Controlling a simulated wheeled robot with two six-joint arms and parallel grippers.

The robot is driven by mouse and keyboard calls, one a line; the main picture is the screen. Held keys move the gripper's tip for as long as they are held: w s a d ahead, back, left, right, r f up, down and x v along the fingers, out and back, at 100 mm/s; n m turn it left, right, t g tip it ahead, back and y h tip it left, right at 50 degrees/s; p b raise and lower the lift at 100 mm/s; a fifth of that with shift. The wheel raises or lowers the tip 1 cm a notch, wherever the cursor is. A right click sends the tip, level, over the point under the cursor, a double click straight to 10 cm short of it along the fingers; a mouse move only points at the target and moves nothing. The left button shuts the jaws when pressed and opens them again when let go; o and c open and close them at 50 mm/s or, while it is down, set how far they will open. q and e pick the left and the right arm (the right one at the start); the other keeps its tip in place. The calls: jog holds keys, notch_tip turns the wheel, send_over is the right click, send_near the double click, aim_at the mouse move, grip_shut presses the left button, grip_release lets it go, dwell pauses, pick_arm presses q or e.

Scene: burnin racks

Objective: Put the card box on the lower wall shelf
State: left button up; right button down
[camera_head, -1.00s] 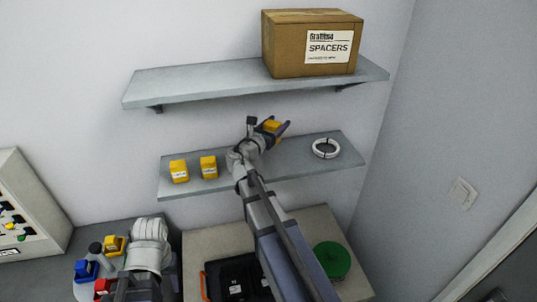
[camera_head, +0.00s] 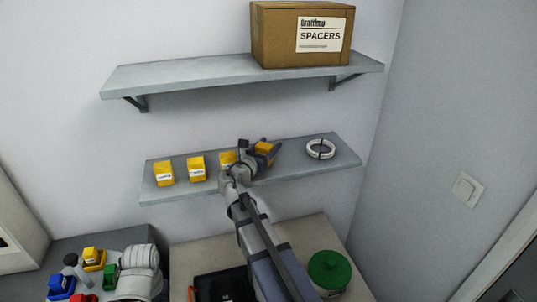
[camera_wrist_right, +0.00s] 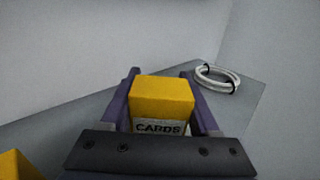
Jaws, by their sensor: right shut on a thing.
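The card box (camera_head: 263,148) is a small yellow box held by my right gripper (camera_head: 266,152) over the lower wall shelf (camera_head: 290,171). In the right wrist view the card box (camera_wrist_right: 162,95), labelled CARDS, sits between the two dark fingers (camera_wrist_right: 161,78), which are shut on it. The grey shelf (camera_wrist_right: 240,117) shows under and beyond it; I cannot tell whether the box touches it. Part of my left arm shows at the bottom left of the head view; its fingers do not show.
Yellow boxes (camera_head: 164,174) (camera_head: 196,169) (camera_head: 227,158) stand on the shelf left of my gripper. A white ring coil (camera_head: 320,149) lies to the right. The upper shelf (camera_head: 190,76) holds a carton (camera_head: 275,36). Below are a green-lidded tub (camera_head: 329,270) and small coloured bins (camera_head: 93,258).

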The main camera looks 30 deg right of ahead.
jog(key=shift+f, duration=0.3)
jog(key=shift+f, duration=0.15)
jog(key=shift+c, duration=2.1)
grip_release()
jog(key=shift+r, duration=0.3)
jog(key=v, duration=1.2)
jog(key=shift+f, duration=0.2)
